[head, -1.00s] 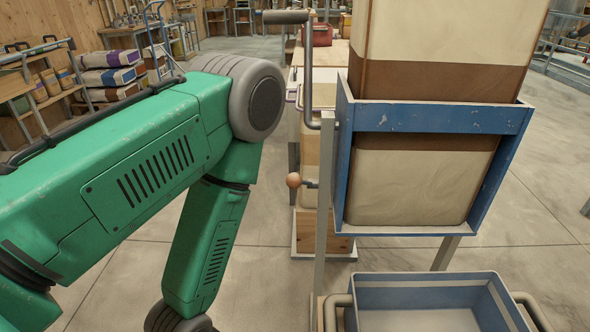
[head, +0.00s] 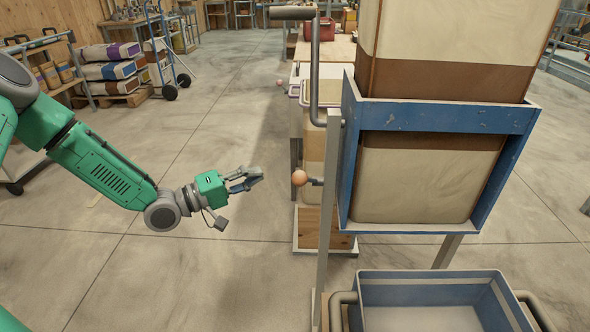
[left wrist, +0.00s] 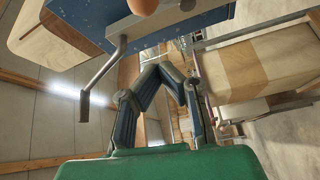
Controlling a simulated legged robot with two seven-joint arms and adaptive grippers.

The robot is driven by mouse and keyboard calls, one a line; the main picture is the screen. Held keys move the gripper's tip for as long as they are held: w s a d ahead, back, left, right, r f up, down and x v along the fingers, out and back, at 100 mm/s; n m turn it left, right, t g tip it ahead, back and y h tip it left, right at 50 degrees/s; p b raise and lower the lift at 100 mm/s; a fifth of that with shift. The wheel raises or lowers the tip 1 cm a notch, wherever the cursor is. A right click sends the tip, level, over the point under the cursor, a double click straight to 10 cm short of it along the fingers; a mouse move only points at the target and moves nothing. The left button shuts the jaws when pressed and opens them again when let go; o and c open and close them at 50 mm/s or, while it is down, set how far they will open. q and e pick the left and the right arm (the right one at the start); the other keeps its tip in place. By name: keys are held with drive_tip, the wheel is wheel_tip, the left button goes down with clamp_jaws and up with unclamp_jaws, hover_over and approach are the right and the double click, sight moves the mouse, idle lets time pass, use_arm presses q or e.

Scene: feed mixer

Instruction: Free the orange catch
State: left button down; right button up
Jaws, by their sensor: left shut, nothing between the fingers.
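The orange catch (head: 300,178) is a round knob on a short dark stem at the left side of the mixer's blue frame (head: 345,160). It also shows at the top edge of the left wrist view (left wrist: 143,6), partly cut off. My left gripper (head: 259,175) is a short way left of the knob, apart from it, with its fingers pointing right. Its fingertips are together and empty in the left wrist view (left wrist: 163,66). My right gripper is in neither view.
A grey crank handle (head: 313,60) rises above the knob on the frame's post. A blue-grey bin (head: 430,284) stands below the hopper. A wooden crate (head: 325,228) is on the floor behind the post.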

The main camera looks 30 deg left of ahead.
sight(307, 180)
use_arm(q)
drive_tip(key=w+a+f+b+x, duration=0.1)
drive_tip(key=b+x, duration=0.1)
drive_tip(key=x, duration=0.7)
drive_tip(key=s+d, duration=0.3)
drive_tip(key=shift+s+r+p, duration=0.15)
drive_tip(key=shift+r+p, duration=0.25)
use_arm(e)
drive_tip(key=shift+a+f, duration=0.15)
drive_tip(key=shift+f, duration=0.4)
use_arm(q)
drive_tip(key=shift+a, duration=0.2)
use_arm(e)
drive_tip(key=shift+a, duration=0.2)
use_arm(q)
drive_tip(key=shift+f, duration=0.1)
drive_tip(key=shift+s+d+f+m+h+b, duration=0.1)
drive_tip(key=shift+s+d+m+h+b, duration=0.15)
drive_tip(key=shift+b, duration=0.3)
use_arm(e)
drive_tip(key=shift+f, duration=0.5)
